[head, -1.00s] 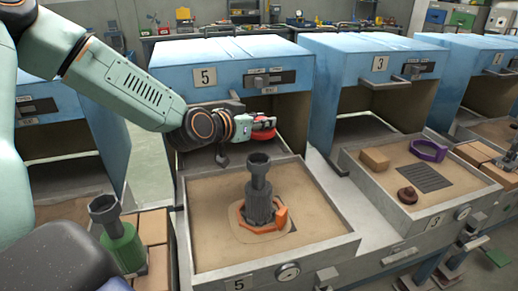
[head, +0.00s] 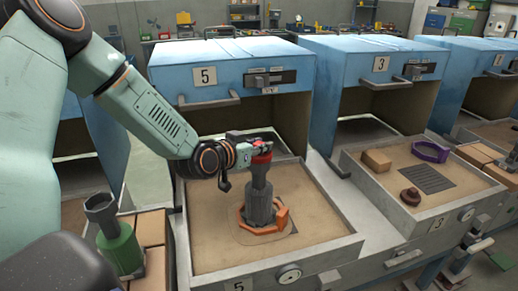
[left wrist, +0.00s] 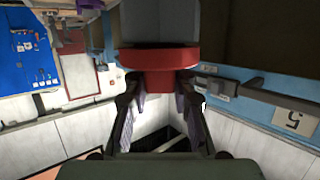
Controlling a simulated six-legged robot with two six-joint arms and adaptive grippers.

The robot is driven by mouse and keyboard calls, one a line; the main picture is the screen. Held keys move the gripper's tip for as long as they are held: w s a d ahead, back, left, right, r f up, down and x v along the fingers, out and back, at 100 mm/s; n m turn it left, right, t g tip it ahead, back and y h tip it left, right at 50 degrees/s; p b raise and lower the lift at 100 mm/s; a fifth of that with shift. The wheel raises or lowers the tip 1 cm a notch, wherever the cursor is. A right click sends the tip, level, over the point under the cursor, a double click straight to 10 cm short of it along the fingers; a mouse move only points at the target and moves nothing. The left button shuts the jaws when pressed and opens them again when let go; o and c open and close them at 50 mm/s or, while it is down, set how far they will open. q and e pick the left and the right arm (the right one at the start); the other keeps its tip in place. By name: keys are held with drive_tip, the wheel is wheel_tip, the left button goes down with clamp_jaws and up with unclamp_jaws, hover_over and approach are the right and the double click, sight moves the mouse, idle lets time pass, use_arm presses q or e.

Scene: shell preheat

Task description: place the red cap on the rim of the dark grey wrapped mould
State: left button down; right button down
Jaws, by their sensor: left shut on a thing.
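The dark grey wrapped mould (head: 259,205) stands upright in an orange clamp ring (head: 284,216) on the sand-coloured bed of drawer 5. My left gripper (head: 257,150) is shut on the red cap (head: 262,158), directly over the mould's top. In the left wrist view, the red cap (left wrist: 160,57) has a wide flange, and its narrower knob is between my fingers (left wrist: 160,85). The flange meets a grey cylinder (left wrist: 158,30), which seems to be the mould's top. The cap appears to touch the rim; the exact seating is hidden. My right gripper is not in view.
The open blue oven 5 (head: 225,70) stands behind the drawer (head: 345,243). Drawer 3 (head: 408,222) on the right holds a purple ring (head: 430,151), a tan block (head: 376,161) and a brown knobbed piece (head: 410,197). A green cylinder (head: 121,250) with a grey top stands lower left.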

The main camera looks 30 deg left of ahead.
use_arm(q)
drive_tip(key=shift+w, duration=0.2)
drive_tip(key=shift+s+a+f, duration=0.1)
drive_tip(key=shift+f, duration=0.1)
drive_tip(key=c, duration=1.4)
unclamp_jaws()
drive_tip(key=shift+s, duration=0.1)
drive_tip(key=shift+o, duration=1.4)
